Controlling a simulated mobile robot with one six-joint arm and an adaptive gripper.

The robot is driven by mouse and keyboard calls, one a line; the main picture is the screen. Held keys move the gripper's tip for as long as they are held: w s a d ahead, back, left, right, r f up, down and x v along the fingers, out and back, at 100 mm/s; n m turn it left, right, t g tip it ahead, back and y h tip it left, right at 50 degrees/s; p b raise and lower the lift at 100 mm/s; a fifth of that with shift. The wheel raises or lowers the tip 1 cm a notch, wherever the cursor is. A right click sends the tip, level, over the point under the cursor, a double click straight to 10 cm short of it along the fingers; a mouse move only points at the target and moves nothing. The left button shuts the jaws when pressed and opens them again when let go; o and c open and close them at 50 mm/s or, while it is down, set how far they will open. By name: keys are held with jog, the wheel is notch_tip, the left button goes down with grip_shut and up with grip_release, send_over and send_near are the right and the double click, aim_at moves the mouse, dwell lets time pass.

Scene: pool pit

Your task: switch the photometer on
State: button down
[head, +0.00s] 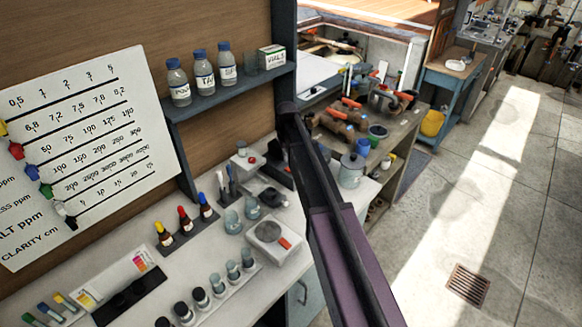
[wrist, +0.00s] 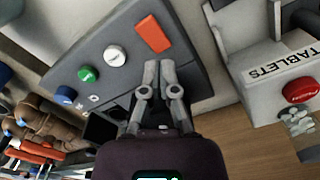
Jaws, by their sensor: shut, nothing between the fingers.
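The photometer appears to be the dark grey device (wrist: 90,50) with a round white button (wrist: 115,55), a green button (wrist: 87,73), a blue button (wrist: 65,95) and an orange-red rectangular part (wrist: 152,34). My gripper (wrist: 160,66) is shut and empty, its fingertips over the grey face just below the orange-red part, to the right of the white button. I cannot tell whether they touch it. In the head view, what looks like the device (head: 277,168) is partly hidden by my arm, and my gripper cannot be made out.
A white tablets dispenser (wrist: 262,62) with a red button (wrist: 300,90) stands beside the device. Dropper bottles (head: 184,219), glass vials (head: 232,270) and a white scale (head: 273,240) crowd the bench. A shelf with bottles (head: 202,75) hangs on the wall. The floor at right is mostly clear.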

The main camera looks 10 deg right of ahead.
aim_at(288, 168)
jog(key=shift+r+p, duration=1.5)
jog(key=shift+r, duration=0.2)
jog(key=s+f+b, duration=0.1)
jog(key=s, duration=1.3)
jog(key=s+f+m+b, duration=0.1)
jog(key=s+f+b, duration=0.1)
jog(key=s, duration=1.3)
jog(key=shift+f+b, duration=0.3)
